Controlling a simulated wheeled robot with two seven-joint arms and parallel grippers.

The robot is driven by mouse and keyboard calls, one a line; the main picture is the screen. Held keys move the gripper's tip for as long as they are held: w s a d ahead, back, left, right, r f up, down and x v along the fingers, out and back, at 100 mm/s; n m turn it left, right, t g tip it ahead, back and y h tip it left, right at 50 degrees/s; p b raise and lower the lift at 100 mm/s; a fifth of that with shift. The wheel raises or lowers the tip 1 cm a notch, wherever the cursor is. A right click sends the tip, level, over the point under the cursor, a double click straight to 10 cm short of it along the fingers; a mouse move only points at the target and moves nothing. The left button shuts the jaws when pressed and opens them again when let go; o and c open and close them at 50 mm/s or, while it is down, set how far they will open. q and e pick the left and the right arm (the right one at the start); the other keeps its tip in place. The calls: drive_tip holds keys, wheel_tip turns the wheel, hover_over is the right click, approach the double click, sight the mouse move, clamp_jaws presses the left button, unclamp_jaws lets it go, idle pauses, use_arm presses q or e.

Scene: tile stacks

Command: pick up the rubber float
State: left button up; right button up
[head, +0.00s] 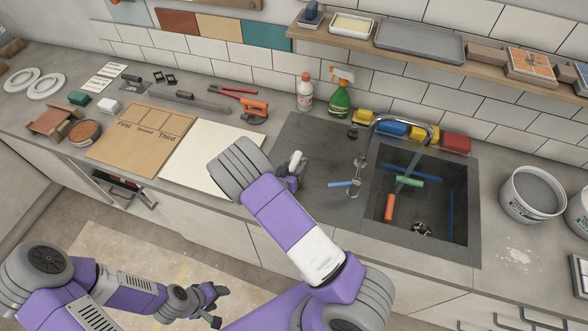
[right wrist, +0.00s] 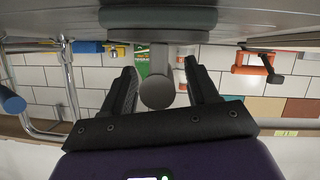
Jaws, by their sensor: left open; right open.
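The rubber float (right wrist: 157,18) stands on the dark drainboard left of the sink. My left gripper (head: 219,306) is open and empty, low over the floor.
A tall faucet (head: 430,128) and the sink (head: 455,240) with several tools are right of the float. A spray bottle (head: 340,98) and a white bottle (head: 305,92) stand behind. A white board (head: 205,155) lies to the left. A shelf (head: 340,42) runs above.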

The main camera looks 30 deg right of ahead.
clamp_jaws()
drive_tip(key=shift+r, duration=0.15)
